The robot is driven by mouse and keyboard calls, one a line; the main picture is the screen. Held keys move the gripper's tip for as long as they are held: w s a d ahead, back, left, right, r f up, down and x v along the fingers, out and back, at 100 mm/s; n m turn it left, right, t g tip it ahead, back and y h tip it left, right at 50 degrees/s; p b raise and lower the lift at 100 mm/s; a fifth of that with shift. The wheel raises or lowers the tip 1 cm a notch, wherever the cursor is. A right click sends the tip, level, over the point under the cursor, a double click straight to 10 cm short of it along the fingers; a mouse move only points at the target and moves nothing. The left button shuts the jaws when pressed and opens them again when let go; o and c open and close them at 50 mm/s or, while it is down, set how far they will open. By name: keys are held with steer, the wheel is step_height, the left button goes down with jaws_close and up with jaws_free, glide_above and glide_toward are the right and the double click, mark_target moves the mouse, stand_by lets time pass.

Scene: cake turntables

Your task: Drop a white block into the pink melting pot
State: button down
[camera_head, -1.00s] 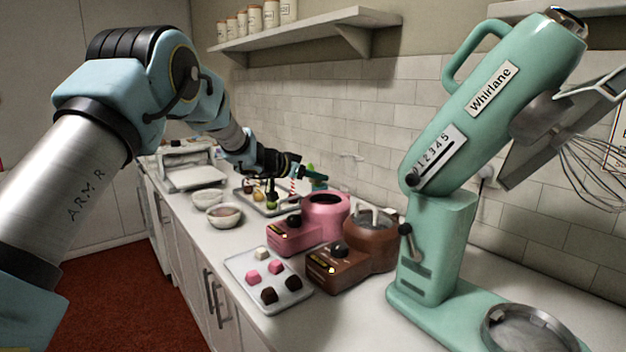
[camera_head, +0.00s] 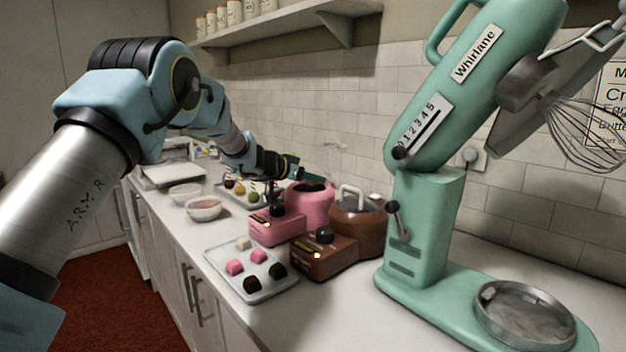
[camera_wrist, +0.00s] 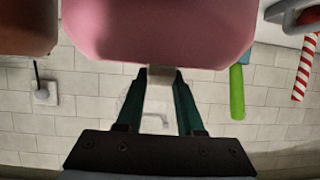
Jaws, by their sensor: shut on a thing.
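The pink melting pot (camera_head: 312,203) stands on the counter, its round pot behind a pink base with a dark knob. In the wrist view the pink pot (camera_wrist: 160,35) fills the top middle. My gripper (camera_wrist: 160,82) is shut on a white block (camera_wrist: 160,76), held between the fingertips right at the pot's edge in that view. In the head view my gripper (camera_head: 298,172) is at the pot's far upper side; the held block is not clear there. Another white block (camera_head: 243,244) lies on the metal tray (camera_head: 222,268).
The tray also holds pink and dark blocks (camera_head: 258,256). A brown melting pot (camera_head: 358,228) stands right of the pink one, then a mint stand mixer (camera_head: 428,235). Bowls (camera_head: 203,209) and a tray of decorated treats (camera_head: 240,190) lie to the left. A tiled wall is behind.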

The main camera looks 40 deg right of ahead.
steer(key=shift+f, duration=0.1)
steer(key=shift+c, duration=2.3)
jaws_free()
steer(key=shift+a, duration=0.15)
steer(key=b+v, duration=0.2)
steer(key=v, duration=0.8)
steer(key=shift+a, duration=0.3)
steer(key=shift+w, duration=0.1)
